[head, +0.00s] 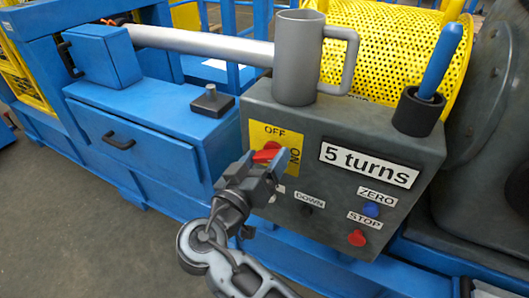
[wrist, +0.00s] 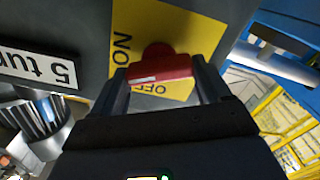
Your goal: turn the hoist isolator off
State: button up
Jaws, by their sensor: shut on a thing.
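The hoist isolator is a red handle (head: 267,152) on a yellow plate (head: 287,137) on the grey control box, with OFF along the plate's top and ON down its right side. My gripper (head: 262,165) reaches it from below in the head view and hides part of it. In the wrist view the red handle (wrist: 162,68) lies between the two fingers of my gripper (wrist: 160,77), which are shut on it at its sides. The ON and OFF words show around it. I cannot tell for sure which word the handle points to.
The grey box (head: 370,125) carries a "5 turns" display (head: 369,165), a blue ZERO button (head: 372,209) and a red STOP button (head: 357,238). A grey mug (head: 298,70) and a holder with a blue-handled tool (head: 440,60) stand on top. A blue drawer cabinet (head: 140,140) stands left.

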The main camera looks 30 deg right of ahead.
jog(key=n+p, duration=0.1)
jog(key=n, duration=0.1)
jog(key=n+p, duration=0.1)
jog(key=shift+w+r+n+p, duration=0.15)
jog(key=shift+r+n+p, duration=0.05)
jog(key=shift+n+p, duration=0.2)
jog(key=n+p, duration=0.3)
jog(key=shift+n, duration=0.3)
jog(key=n+p, duration=0.2)
jog(key=n, duration=0.1)
jog(key=n+p, duration=0.2)
jog(key=shift+f, duration=0.3)
jog(key=shift+w, duration=0.1)
jog(key=o, duration=1)
jog(key=shift+f+n, duration=0.1)
jog(key=shift+n, duration=0.2)
jog(key=shift+v, duration=3.9)
